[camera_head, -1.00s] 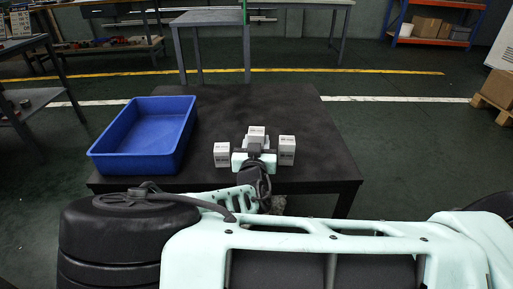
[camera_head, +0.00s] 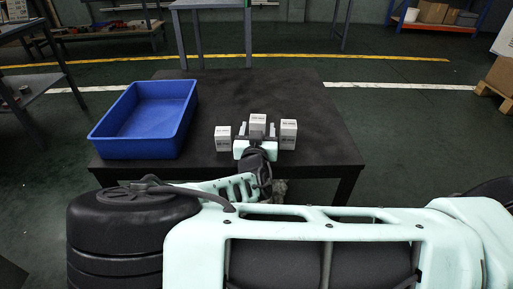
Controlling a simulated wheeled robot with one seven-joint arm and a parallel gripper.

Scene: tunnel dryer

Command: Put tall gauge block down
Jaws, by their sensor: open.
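Three white blocks with dark printing stand upright on the black table (camera_head: 190,172). The left block (camera_head: 222,140) looks short, and the right block (camera_head: 288,136) looks taller. The middle block (camera_head: 257,121) is set farther back, and its lower part is hidden by my gripper, so I cannot tell its full height. My gripper (camera_head: 256,131) is open, with one finger at each side of the middle block. Whether a finger touches it is too small to tell. The side blocks stand just outside the fingers.
A blue open bin (camera_head: 138,147) stands empty on the left of the table. The table behind the blocks and to their right is clear. A grey workbench (camera_head: 206,5) stands beyond the table. A shelf with cardboard boxes (camera_head: 436,12) is at the far right.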

